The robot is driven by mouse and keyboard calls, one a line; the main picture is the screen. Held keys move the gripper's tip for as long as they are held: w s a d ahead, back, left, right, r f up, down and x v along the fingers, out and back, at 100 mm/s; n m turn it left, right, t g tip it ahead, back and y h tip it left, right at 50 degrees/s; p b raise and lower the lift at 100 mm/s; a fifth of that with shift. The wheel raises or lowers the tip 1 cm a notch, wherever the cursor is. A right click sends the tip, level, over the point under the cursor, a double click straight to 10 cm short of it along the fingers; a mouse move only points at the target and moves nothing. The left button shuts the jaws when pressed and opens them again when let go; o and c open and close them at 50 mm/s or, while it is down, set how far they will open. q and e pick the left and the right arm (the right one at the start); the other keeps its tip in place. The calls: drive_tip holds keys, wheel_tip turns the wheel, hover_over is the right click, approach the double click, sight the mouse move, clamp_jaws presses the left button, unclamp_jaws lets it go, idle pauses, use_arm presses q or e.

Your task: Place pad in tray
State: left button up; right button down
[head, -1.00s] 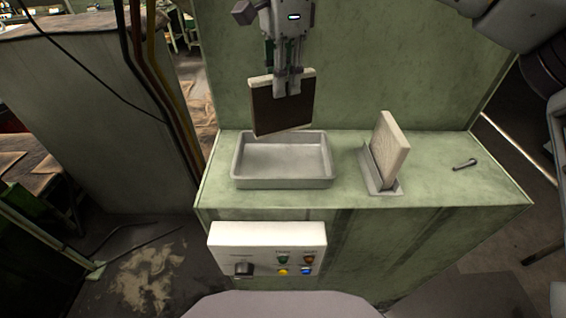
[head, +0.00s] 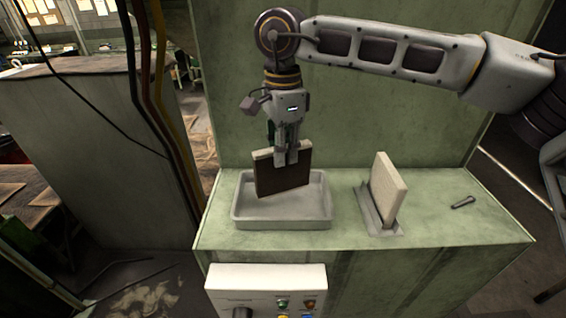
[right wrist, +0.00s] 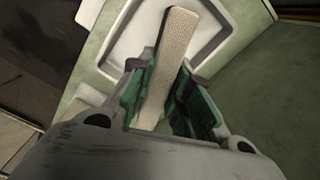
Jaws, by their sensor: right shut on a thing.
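In the head view my right gripper (head: 287,158) is shut on a pad (head: 284,178) with a dark face and a pale edge. The pad hangs upright, its lower edge over or within the grey tray (head: 283,224); I cannot tell if it touches the tray floor. In the right wrist view the pad (right wrist: 165,68) is pinched between the fingers of the gripper (right wrist: 166,92), with the tray (right wrist: 212,72) beyond it. A second, pale pad (head: 388,190) stands tilted in a grey holder (head: 382,226) to the right. My left gripper is not in view.
A bolt (head: 463,202) lies on the green bench (head: 435,235) at the right. A white control box (head: 266,286) with buttons is on the bench front. A green wall (head: 370,130) rises behind. Dark cables hang at the left.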

drive_tip(key=shift+f, duration=0.1)
drive_tip(key=shift+f+p, duration=0.45)
drive_tip(key=shift+f, duration=1.6)
drive_tip(key=c, duration=1.3)
unclamp_jaws()
drive_tip(key=shift+r, duration=0.25)
drive_tip(key=shift+r, duration=0.3)
wheel_tip(320, 180, up, 11)
drive_tip(key=shift+r+b, duration=0.15)
drive_tip(key=shift+b, duration=1.1)
